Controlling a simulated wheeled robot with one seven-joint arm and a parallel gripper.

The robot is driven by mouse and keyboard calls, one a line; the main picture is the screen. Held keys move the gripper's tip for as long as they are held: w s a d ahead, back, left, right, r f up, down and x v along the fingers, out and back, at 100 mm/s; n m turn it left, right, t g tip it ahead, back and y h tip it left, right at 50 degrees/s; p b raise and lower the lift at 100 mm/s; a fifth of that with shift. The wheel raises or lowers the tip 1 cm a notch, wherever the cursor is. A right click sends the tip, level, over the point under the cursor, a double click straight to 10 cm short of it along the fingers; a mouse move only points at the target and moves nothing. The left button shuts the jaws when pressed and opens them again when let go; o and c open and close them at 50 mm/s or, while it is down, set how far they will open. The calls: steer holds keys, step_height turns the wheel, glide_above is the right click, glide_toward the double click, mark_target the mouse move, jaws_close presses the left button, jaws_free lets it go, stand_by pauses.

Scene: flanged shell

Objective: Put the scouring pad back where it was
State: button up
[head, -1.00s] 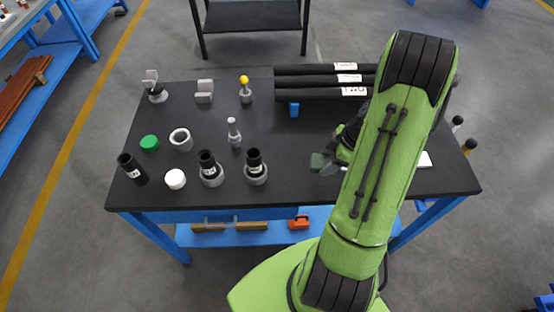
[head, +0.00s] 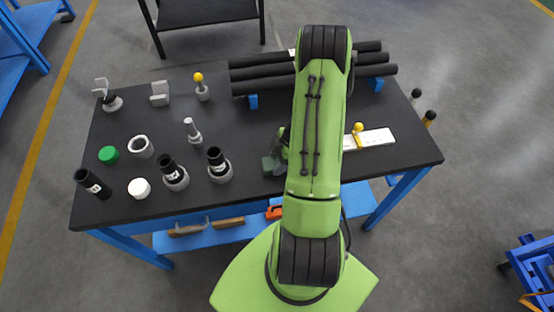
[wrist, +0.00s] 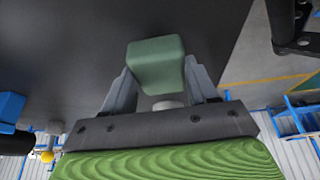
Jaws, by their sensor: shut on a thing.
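The scouring pad, a dull green block (wrist: 157,62), is held between the two grey fingers of my gripper (wrist: 163,84) in the wrist view. In the head view the pad (head: 268,165) shows just left of my arm, over the front middle of the black table (head: 240,190). My gripper (head: 281,157) is partly hidden behind my arm there. I cannot tell how high the pad is above the tabletop.
Black tubes (head: 310,77) lie across the back right. A white plate (head: 375,138) and a yellow ball (head: 358,128) are right of my arm. Bare table lies between.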

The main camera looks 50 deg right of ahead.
steer(key=shift+f, duration=0.15)
steer(key=o, duration=1)
steer(key=v, duration=1.2)
steer(key=w+a+r+m+h, duration=0.2)
steer(key=w+a+r+m, duration=0.1)
steer(key=a+r, duration=0.65)
steer(key=s+a+r+m+t, duration=0.1)
steer(key=s+a+r+m, duration=0.1)
steer(key=s+a+r, duration=0.1)
steer(key=s+a+r+m+t+h, duration=0.1)
steer(key=s+a+r+m, duration=0.2)
steer(key=a, duration=0.4)
steer(key=s+a+r+m+t, duration=0.1)
steer(key=s+a+r+m, duration=0.2)
steer(key=s+a+r, duration=0.2)
step_height(320, 180, up, 2)
steer(key=shift+r+h+p, duration=0.1)
steer(key=shift+h+p, duration=0.2)
